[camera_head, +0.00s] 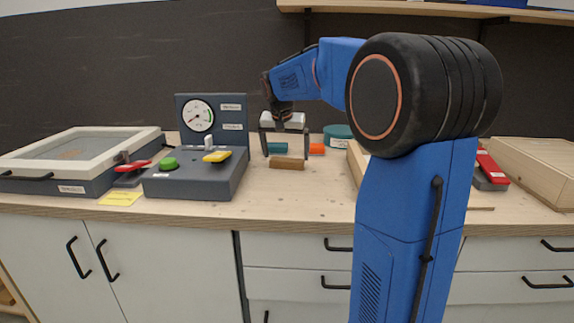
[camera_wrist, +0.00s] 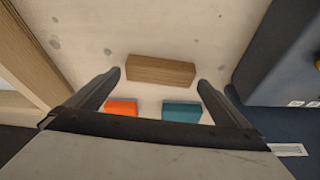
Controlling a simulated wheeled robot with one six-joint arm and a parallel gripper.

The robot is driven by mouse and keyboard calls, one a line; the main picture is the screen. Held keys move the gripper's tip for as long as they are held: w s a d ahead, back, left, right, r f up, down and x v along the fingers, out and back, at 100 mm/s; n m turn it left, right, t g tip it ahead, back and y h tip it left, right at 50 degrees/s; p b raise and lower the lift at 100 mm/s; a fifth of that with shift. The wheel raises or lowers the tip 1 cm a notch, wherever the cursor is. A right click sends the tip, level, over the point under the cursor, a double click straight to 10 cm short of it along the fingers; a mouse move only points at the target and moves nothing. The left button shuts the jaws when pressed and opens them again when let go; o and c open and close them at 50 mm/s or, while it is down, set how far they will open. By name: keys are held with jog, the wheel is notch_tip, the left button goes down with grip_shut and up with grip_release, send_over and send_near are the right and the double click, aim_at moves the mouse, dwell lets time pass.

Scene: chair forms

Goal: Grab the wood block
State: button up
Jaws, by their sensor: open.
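The wood block (camera_head: 287,163) is a brown, long rectangular piece lying flat on the light wooden counter. In the wrist view the wood block (camera_wrist: 160,71) lies crosswise just past the fingertips, roughly centred between them. My gripper (camera_head: 285,157) is open and empty, pointing down close to the block. In the wrist view its two fingertips (camera_wrist: 159,80) are spread about as wide as the block is long. An orange block (camera_wrist: 121,107) and a teal block (camera_wrist: 182,112) lie beside it, partly hidden by my gripper's body.
A dark control box (camera_head: 195,182) with a gauge, green button and yellow lever stands to the left. A glass-lidded case (camera_head: 75,187) is farther left. A teal round container (camera_head: 338,133) stands behind. A wooden tray edge (camera_wrist: 38,52) is near one finger. The counter (camera_head: 290,200) in front is clear.

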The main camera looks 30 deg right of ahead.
aim_at(287, 160)
jog(key=x, duration=0.3)
jog(key=shift+f, duration=0.1)
jog(key=c, duration=0.8)
